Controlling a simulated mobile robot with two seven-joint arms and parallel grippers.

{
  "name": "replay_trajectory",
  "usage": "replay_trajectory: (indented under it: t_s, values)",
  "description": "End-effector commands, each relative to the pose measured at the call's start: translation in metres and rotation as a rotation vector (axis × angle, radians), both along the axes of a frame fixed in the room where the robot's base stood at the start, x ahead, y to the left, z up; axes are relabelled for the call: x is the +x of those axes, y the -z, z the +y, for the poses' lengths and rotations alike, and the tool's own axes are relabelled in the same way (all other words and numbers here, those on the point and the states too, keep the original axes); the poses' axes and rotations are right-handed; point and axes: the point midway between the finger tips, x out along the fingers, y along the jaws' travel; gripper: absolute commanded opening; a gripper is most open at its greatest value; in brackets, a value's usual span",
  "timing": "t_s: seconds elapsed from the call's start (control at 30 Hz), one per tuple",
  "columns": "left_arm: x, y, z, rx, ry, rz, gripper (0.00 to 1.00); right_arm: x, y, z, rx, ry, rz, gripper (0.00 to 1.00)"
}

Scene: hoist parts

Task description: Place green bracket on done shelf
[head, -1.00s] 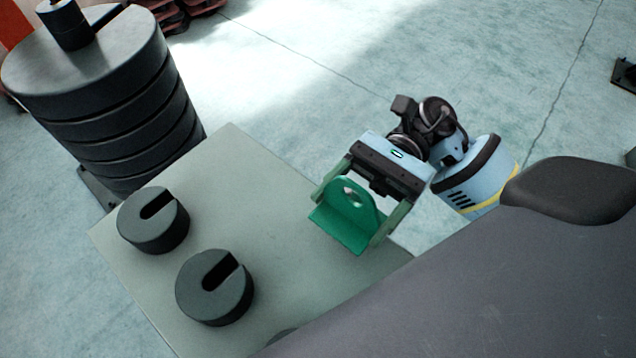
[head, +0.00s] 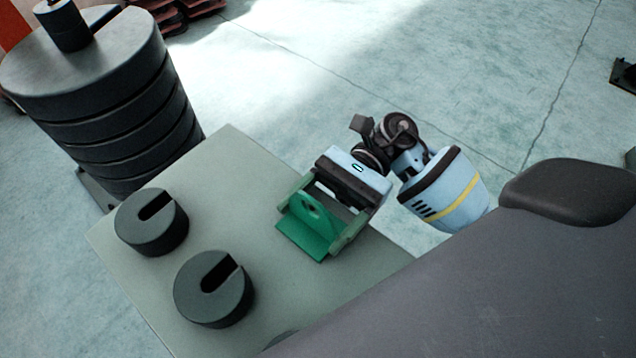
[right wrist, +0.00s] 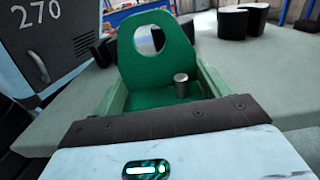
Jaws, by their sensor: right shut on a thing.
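The green bracket (head: 306,228) is an L-shaped part with a round hole in its upright plate. My right gripper (head: 318,222) is shut on it, one finger on each side, over the right part of the grey-green table. In the right wrist view the bracket (right wrist: 158,55) stands between the fingers, its hole facing the camera, with a small metal pin (right wrist: 181,85) in front of the plate. I cannot tell whether the bracket touches the tabletop. My left gripper is not in view. No shelf can be made out for certain.
Two dark slotted weights (head: 152,232) and (head: 214,300) stand on the left part of the table (head: 230,170). A tall stack of dark round weights (head: 100,100) stands beyond it. A dark cabinet marked 270 (right wrist: 45,40) shows in the right wrist view.

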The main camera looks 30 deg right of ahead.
Motion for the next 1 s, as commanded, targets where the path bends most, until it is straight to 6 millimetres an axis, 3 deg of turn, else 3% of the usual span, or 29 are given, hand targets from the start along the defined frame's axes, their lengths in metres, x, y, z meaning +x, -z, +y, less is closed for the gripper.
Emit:
replay_trajectory:
  t_s: [0.27,0.3,0.47,0.83,1.0]
  values:
    - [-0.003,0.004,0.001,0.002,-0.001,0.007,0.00,0.000,0.001,0.000,0.003,0.000,-0.001,0.34]
    - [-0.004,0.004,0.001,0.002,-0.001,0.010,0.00,0.000,0.003,0.000,0.000,-0.001,0.000,0.77]
    - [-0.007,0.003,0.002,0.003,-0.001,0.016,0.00,0.000,0.002,0.000,0.000,0.000,-0.001,0.98]
    - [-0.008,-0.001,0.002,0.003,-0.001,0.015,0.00,0.000,-0.002,0.000,0.000,0.000,-0.001,0.98]
    - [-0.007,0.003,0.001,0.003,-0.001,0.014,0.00,0.008,0.001,-0.022,-0.004,0.002,0.002,0.98]
